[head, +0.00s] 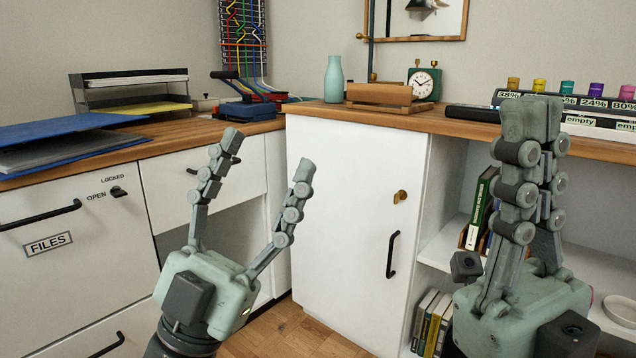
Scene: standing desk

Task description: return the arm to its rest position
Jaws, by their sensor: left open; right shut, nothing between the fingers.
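My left gripper (266,154) is open, with its two fingers spread and pointing up.
The wooden desk top (182,135) runs around the corner. A blue folder (60,138), paper tray (130,90), teal vase (333,80) and green clock (423,82) stand on it. The cabinet (345,200) has a black handle. Books (432,318) fill part of the open shelves.

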